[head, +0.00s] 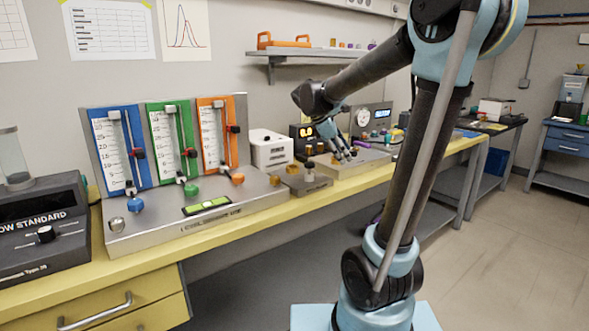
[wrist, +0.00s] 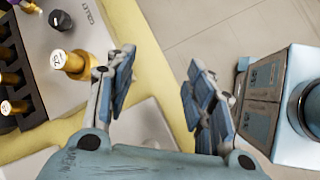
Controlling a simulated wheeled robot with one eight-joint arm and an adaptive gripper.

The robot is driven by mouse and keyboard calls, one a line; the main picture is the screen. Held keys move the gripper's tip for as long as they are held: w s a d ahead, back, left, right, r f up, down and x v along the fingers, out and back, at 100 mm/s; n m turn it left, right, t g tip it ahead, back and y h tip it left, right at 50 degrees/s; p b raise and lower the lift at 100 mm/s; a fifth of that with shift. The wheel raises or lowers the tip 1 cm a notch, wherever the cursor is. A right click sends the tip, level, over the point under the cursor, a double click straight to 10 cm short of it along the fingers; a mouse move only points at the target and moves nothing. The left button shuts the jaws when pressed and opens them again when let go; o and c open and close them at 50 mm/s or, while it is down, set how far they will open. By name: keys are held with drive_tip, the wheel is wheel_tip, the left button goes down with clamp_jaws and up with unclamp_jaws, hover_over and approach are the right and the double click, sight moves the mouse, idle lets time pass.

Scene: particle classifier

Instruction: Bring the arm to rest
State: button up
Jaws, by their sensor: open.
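My gripper (head: 345,153) hangs over the yellow bench (head: 250,228) in the head view, above the grey devices right of the three-column unit. In the wrist view its two fingers (wrist: 160,78) are spread wide, with only bench edge and floor between them. It is open and empty. A gold cylinder with a labelled top (wrist: 80,65) stands on a grey plate just left of the left finger; I cannot tell whether they touch. My arm is bent, with its elbow raised high at the right of the head view.
A flow panel (head: 170,150) with blue, green and orange columns stands left on the bench. A white box (head: 271,150) stands beside it. A dark rack (wrist: 18,80) holds several gold-topped pieces. A shelf (head: 325,52) is on the wall above. The floor (head: 520,240) at right is clear.

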drive_tip(key=s+f+m+y, duration=0.2)
drive_tip(key=s+f+m, duration=0.3)
drive_tip(key=s, duration=0.4)
drive_tip(key=s+d+f+m+y, duration=0.1)
drive_tip(key=s+f+m+y, duration=0.1)
drive_tip(key=s+f+m, duration=0.4)
drive_tip(key=s+f+m+y, duration=0.2)
drive_tip(key=s+f+m, duration=0.3)
drive_tip(key=s, duration=0.7)
wheel_tip(320, 180, down, 3)
drive_tip(key=shift+s+d+r+m+y, duration=0.15)
drive_tip(key=shift+s+d+m+y, duration=0.15)
drive_tip(key=shift+d, duration=0.1)
drive_tip(key=shift+w+f, duration=0.2)
drive_tip(key=shift+w, duration=0.25)
